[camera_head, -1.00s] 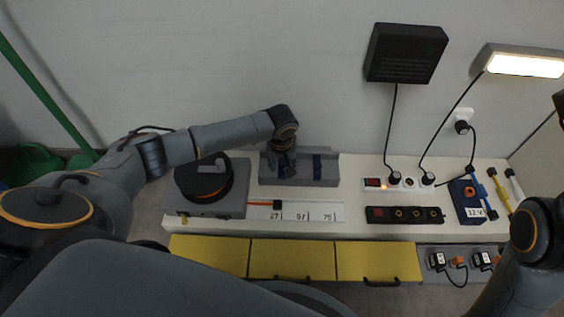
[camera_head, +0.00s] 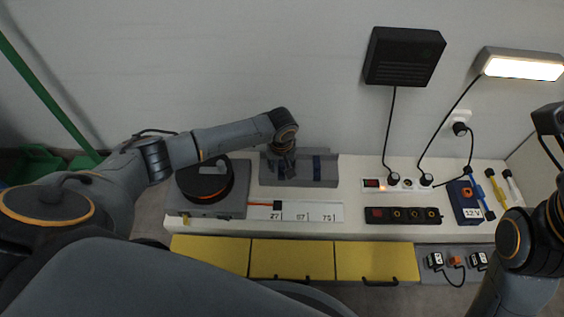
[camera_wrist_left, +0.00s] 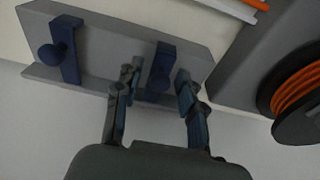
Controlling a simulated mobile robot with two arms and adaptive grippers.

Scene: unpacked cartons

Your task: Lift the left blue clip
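The grey bracket (camera_head: 328,181) holding the blue clips stands at the back of the bench; its wall shows in the left wrist view (camera_wrist_left: 100,45). The left blue clip (camera_wrist_left: 162,68) is the one nearer the cable reel, on the right in the wrist view. My left gripper (camera_head: 281,168) hides most of it in the head view. In the wrist view my left gripper (camera_wrist_left: 158,80) is open, a finger on each side of this clip, with gaps visible. The other blue clip (camera_head: 316,167), with a round knob, shows at left in the wrist view (camera_wrist_left: 62,50). My right gripper's fingers are not visible.
The orange cable reel (camera_head: 206,182) stands left of the bracket. A white numbered strip (camera_head: 312,211) lies in front. A black power strip (camera_head: 402,215) and a blue 12 V box (camera_head: 466,202) are further right. The wall is close behind.

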